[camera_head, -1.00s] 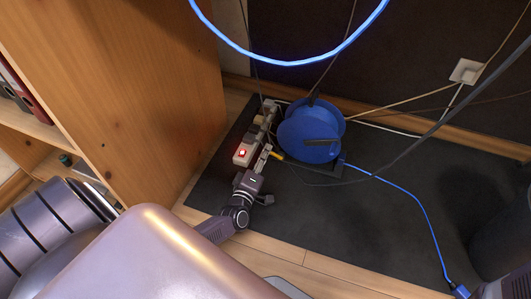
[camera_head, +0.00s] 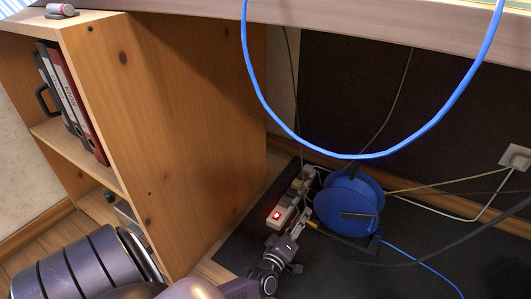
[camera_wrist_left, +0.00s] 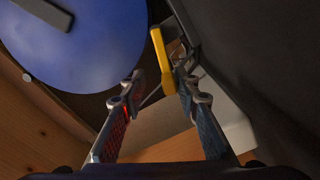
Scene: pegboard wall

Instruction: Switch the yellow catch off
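The yellow catch (camera_wrist_left: 162,55) shows as a short yellow lever in the left wrist view, beside the blue cable reel (camera_wrist_left: 85,45). In the head view it is a small yellow spot (camera_head: 311,224) at the reel's (camera_head: 348,205) lower left. My left gripper (camera_head: 298,232) reaches down to it from the lower left. In the left wrist view its two fingers (camera_wrist_left: 162,84) are apart, with the catch's lower end between them, nearer the right finger. I cannot tell whether that finger touches it. My right gripper is out of view.
A power strip (camera_head: 284,211) with a lit red switch lies just left of the reel. A wooden shelf (camera_head: 190,140) with binders stands on the left. A blue cable (camera_head: 345,156) hangs in front. Other cables run to a wall socket (camera_head: 515,157). Dark mat shows right of the reel.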

